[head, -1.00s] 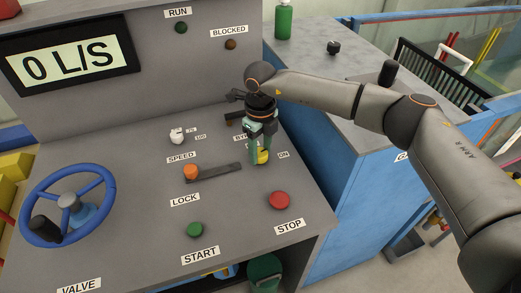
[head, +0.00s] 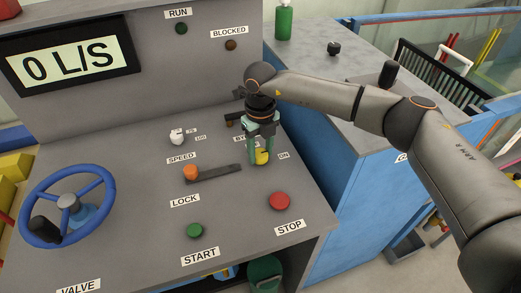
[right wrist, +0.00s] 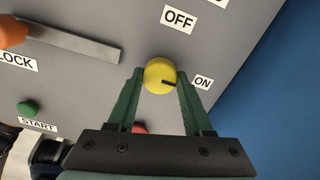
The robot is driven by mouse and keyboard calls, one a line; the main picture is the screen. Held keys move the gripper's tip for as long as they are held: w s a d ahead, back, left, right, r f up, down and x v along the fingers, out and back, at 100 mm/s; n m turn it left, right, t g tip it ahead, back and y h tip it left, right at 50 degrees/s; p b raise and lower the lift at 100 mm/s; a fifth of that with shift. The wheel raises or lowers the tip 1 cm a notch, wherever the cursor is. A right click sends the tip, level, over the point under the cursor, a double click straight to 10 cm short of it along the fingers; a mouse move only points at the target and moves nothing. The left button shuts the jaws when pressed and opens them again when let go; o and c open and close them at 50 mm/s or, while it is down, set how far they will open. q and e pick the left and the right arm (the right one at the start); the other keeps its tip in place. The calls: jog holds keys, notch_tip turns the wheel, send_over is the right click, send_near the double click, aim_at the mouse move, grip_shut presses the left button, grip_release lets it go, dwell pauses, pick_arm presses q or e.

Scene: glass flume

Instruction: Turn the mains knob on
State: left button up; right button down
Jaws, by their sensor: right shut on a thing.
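The mains knob is a round yellow knob (head: 263,158) on the grey sloping panel, left of the ON label (head: 283,155). In the right wrist view the knob (right wrist: 158,71) carries a black mark that points right, toward the ON label (right wrist: 203,83). The OFF label (right wrist: 179,18) lies above it there. My right gripper (head: 261,156) reaches down from above, its green fingers on either side of the knob and shut on it. The fingertips (right wrist: 161,76) flank the knob in the right wrist view. My left gripper is out of view.
An orange lock knob (head: 191,172) with a dark bar, a red stop button (head: 279,201) and a green start button (head: 195,230) are close by. A blue valve wheel (head: 34,222) stands at left. The display (head: 68,61) reads 0 L/S.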

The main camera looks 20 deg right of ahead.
aim_at(261, 153)
jog(key=shift+c, duration=1.5)
grip_release()
jog(key=shift+r, duration=0.1)
notch_tip(261, 153, up, 12)
jog(key=b, duration=0.1)
jog(key=shift+r, duration=0.2)
